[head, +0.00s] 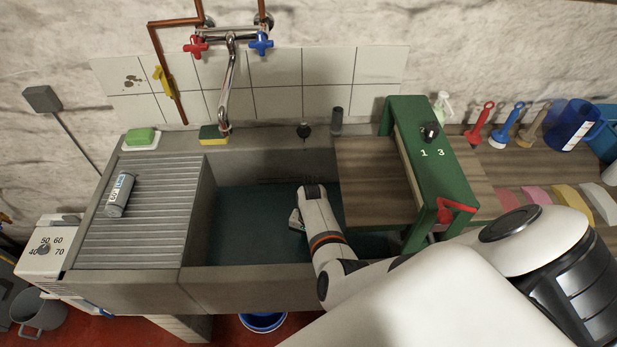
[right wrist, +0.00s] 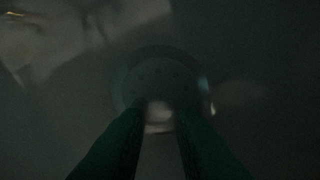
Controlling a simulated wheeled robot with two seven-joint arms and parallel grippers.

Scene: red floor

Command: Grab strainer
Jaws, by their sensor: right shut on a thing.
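My right arm reaches down into the dark water of the stone sink (head: 245,278). My right gripper (head: 297,222) shows only in part in the head view, low in the basin. In the dim, blurred right wrist view, its two dark green fingers (right wrist: 161,118) come together at a round strainer (right wrist: 160,78) with small holes. The fingers are shut on the strainer, at a pale part near its middle. The strainer cannot be made out in the head view. My left gripper is not in view.
A green wringer frame (head: 436,165) and wooden board (head: 372,182) stand close to the right of my arm. The ribbed drainboard (head: 150,215) at left holds a grey can (head: 119,195). A chrome tap (head: 227,90) overhangs the back. The basin's left part is clear.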

